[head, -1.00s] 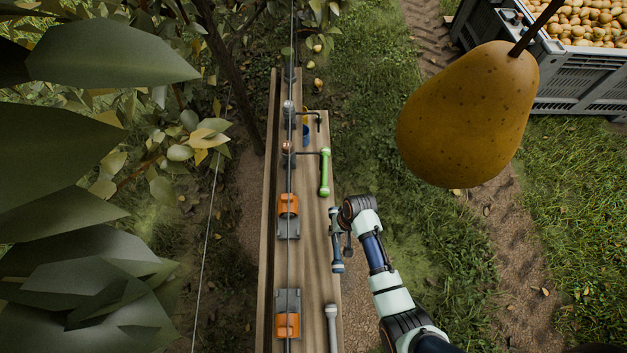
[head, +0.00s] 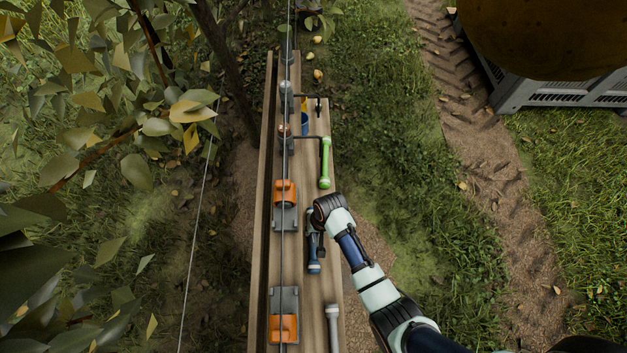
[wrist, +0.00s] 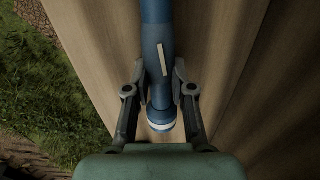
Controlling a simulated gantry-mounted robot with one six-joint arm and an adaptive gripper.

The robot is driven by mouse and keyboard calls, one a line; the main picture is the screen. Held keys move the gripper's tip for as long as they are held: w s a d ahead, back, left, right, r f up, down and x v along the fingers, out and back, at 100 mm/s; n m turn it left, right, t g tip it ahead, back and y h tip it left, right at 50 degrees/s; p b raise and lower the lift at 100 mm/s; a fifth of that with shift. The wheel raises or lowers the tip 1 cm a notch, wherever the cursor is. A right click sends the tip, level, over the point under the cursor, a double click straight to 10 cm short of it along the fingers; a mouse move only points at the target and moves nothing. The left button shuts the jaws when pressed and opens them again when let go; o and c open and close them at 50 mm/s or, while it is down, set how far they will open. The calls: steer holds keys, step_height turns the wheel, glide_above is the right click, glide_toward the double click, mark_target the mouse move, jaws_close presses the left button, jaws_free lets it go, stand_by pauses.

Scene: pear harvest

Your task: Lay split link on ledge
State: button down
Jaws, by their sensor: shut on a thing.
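A dark blue link (head: 314,257) with a pale end lies lengthwise along the wooden ledge (head: 309,310), over its bare middle. In the wrist view the blue link (wrist: 155,35) shows a pale slit-like mark on its side. My gripper (wrist: 163,88) is shut on the link near its pale-ringed end, one finger on each side. In the head view my gripper (head: 315,228) is above the ledge, right of the upper orange clamp. I cannot tell whether the link touches the wood.
Two orange-and-grey clamps, upper (head: 285,205) and lower (head: 284,315), sit on the taut wire left of the link. A grey link (head: 333,328) lies nearer. A blue cup-like item (head: 304,124) stands farther up.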

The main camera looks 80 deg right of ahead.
steer(key=shift+w+r, duration=0.1)
steer(key=c, duration=1.4)
jaws_free()
steer(key=shift+f, duration=0.2)
steer(key=shift+c, duration=0.2)
steer(key=o, duration=0.4)
steer(key=shift+o, duration=0.2)
step_height(320, 180, up, 12)
steer(key=s+p, duration=0.2)
steer(key=p, duration=0.5)
steer(key=shift+s+d, duration=0.15)
steer(key=shift+d, duration=0.15)
